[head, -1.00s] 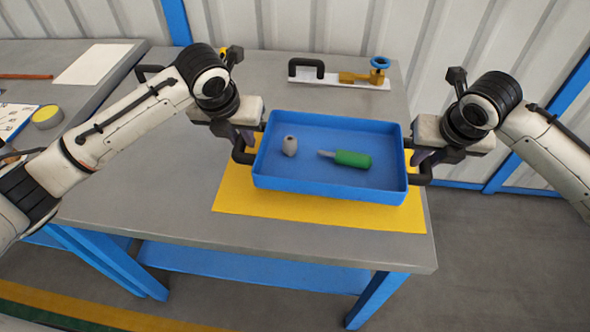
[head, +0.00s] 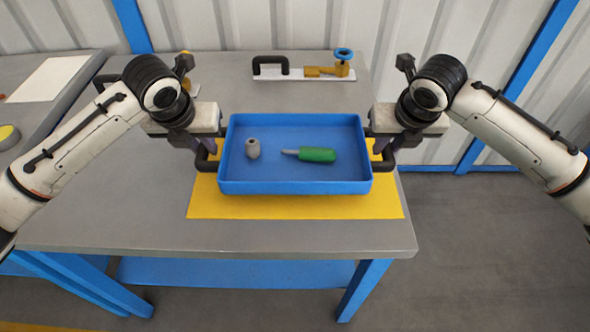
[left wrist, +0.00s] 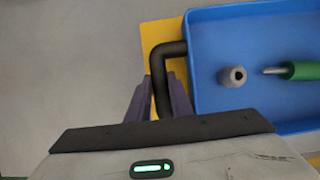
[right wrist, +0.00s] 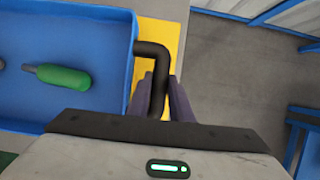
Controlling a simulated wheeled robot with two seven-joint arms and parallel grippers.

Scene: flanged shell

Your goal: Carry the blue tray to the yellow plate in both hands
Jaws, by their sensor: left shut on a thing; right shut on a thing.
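The blue tray (head: 294,174) is over the yellow plate (head: 300,207), which shows along its front and sides. I cannot tell whether the tray touches the plate. A grey nut-like piece (head: 253,148) and a green-handled tool (head: 316,155) lie in the tray. My left gripper (head: 205,150) is shut on the tray's black left handle (left wrist: 168,50). My right gripper (head: 382,148) is shut on the black right handle (right wrist: 157,55). Both wrist views show purple fingers around the handles.
The grey table (head: 120,220) has bare room left of the plate. A white strip with a black handle and a brass valve (head: 328,70) lies at the back. A second bench (head: 30,120) with a white sheet stands at the left. The table's right edge is close to the plate.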

